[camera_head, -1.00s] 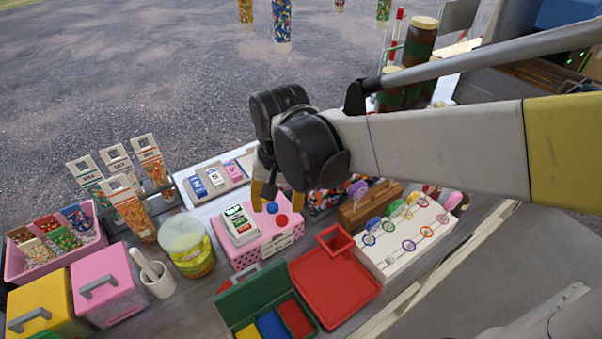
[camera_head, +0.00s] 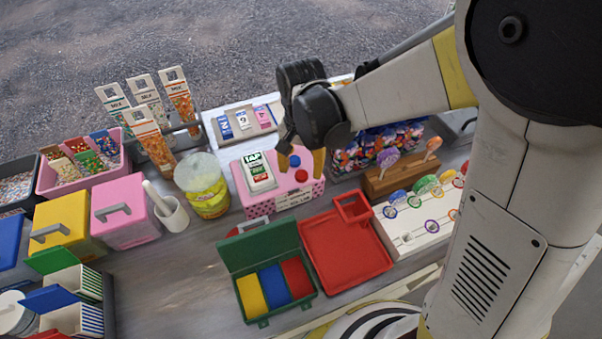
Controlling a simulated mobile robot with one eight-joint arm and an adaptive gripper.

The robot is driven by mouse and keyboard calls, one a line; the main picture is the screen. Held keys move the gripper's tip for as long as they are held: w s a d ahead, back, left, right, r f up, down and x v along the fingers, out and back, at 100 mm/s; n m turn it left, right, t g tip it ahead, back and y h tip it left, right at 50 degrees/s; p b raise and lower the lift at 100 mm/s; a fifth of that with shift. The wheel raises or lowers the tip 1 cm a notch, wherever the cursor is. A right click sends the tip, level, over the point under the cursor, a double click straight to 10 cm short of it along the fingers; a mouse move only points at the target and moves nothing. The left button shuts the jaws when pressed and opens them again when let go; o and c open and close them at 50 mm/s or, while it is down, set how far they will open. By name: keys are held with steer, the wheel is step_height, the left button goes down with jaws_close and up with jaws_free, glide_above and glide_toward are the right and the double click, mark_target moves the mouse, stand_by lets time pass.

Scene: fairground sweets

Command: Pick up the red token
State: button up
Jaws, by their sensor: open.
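The red token (camera_head: 301,176) is a small round disc on top of the pink dotted box (camera_head: 263,200). A blue token (camera_head: 295,161) lies just behind it on the same box. My gripper (camera_head: 301,158) is open and empty, with its yellow fingertips apart on either side of the tokens in the picture. It points down at the box. I cannot tell how far the fingertips are above the tokens. Nothing hides the red token.
A white-and-green TAP sign (camera_head: 259,172) stands on the pink box left of the tokens. In front are an open green case (camera_head: 258,247) and a red tray (camera_head: 345,252). A yellow tub (camera_head: 203,186) is left, a wooden lollipop stand (camera_head: 398,177) right.

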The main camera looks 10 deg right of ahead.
mark_target(301, 175)
step_height(301, 175, down, 3)
steer(key=shift+f+b, duration=0.1)
steer(key=shift+b, duration=0.3)
steer(key=c, duration=1)
steer(key=shift+o, duration=0.2)
steer(key=shift+r, duration=0.2)
